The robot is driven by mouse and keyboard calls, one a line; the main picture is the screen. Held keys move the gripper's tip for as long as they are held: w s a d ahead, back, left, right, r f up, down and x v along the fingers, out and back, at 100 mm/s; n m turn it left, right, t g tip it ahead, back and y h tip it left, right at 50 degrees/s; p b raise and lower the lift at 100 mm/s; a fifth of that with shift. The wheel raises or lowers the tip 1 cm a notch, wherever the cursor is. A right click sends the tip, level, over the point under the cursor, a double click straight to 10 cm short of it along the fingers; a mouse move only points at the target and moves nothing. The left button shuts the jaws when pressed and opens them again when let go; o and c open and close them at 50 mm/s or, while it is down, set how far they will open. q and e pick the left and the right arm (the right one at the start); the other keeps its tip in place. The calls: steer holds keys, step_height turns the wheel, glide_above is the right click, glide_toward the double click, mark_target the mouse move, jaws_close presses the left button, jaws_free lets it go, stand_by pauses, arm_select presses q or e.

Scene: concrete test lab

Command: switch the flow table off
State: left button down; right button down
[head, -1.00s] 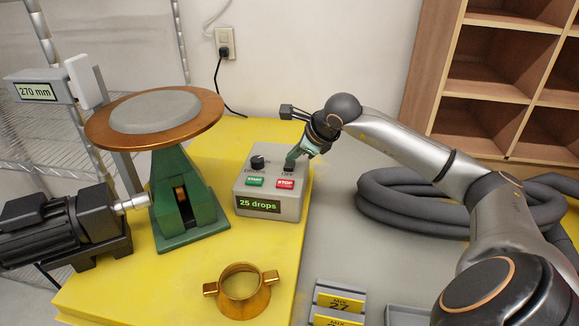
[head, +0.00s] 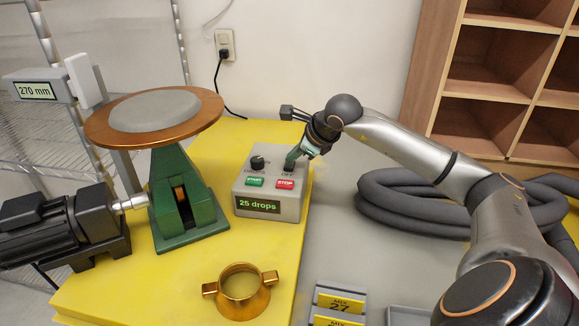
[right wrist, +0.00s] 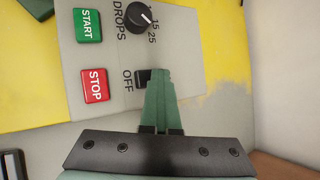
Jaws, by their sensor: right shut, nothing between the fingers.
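The grey control box (head: 268,205) of the flow table (head: 155,112) stands on the yellow slab. Its green display reads "25 drops". It has a green START button (right wrist: 88,25), a red STOP button (right wrist: 95,86) and a black DROPS knob (right wrist: 139,17). In the right wrist view, a small black switch (right wrist: 142,77) sits beside the word OFF. My right gripper (head: 292,161) is shut and empty, pointing down at the switch. Its green fingertips (right wrist: 158,76) cover part of the switch; whether they touch it I cannot tell. My left gripper is not in view.
A black motor (head: 60,225) joins the flow table's green stand at left. A brass ring mould (head: 240,306) lies on the slab in front. A thick grey hose (head: 400,205) lies coiled at right, before wooden shelves (head: 490,85).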

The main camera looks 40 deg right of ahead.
mark_target(294, 163)
steer(key=shift+s+a+f, duration=0.1)
steer(key=shift+s+f, duration=0.05)
steer(key=shift+f, duration=0.25)
steer(key=shift+s+a+f, duration=0.1)
steer(key=shift+f, duration=0.3)
steer(key=shift+r, duration=0.15)
steer(key=shift+d+r+g, duration=0.1)
steer(key=shift+r+g, duration=0.1)
steer(key=shift+g, duration=0.1)
steer(key=shift+w+d+r+p, duration=0.1)
steer(key=shift+w+r+p, duration=0.05)
steer(key=shift+r+p, duration=0.25)
steer(key=shift+w+d+r+p, duration=0.1)
steer(key=shift+r+p, duration=0.25)
steer(key=shift+r, duration=0.05)
steer(key=r+p, duration=0.2)
steer(key=r, duration=0.2)
steer(key=shift+w+d+p, duration=0.25)
steer(key=shift+p, duration=0.15)
steer(key=shift+f, duration=0.1)
